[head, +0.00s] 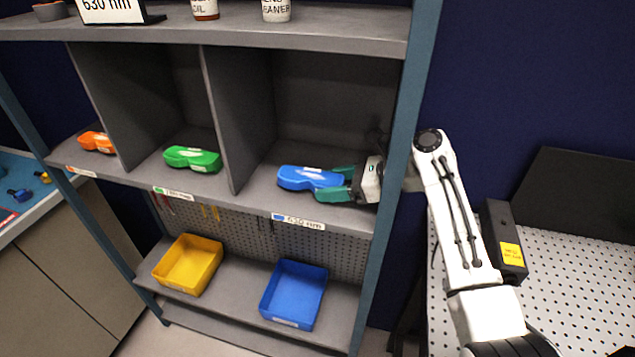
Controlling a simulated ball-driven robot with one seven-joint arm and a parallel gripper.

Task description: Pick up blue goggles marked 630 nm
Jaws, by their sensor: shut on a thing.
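The blue goggles (305,178) are in the right compartment of the shelf, above a label (298,222) that reads 630 nm. My gripper (338,183) reaches in from the right, past the shelf's right post. Its green fingers are shut on the right end of the blue goggles. The goggles look to be at shelf level; I cannot tell whether they touch the board. The fingers partly cover the goggles' right end.
Green goggles (192,159) and orange goggles (97,142) sit in the other compartments. A divider (238,120) stands left of the blue goggles. The blue post (402,130) is close to my arm. Yellow (188,265) and blue (294,293) bins are below. A perforated table (570,290) is at right.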

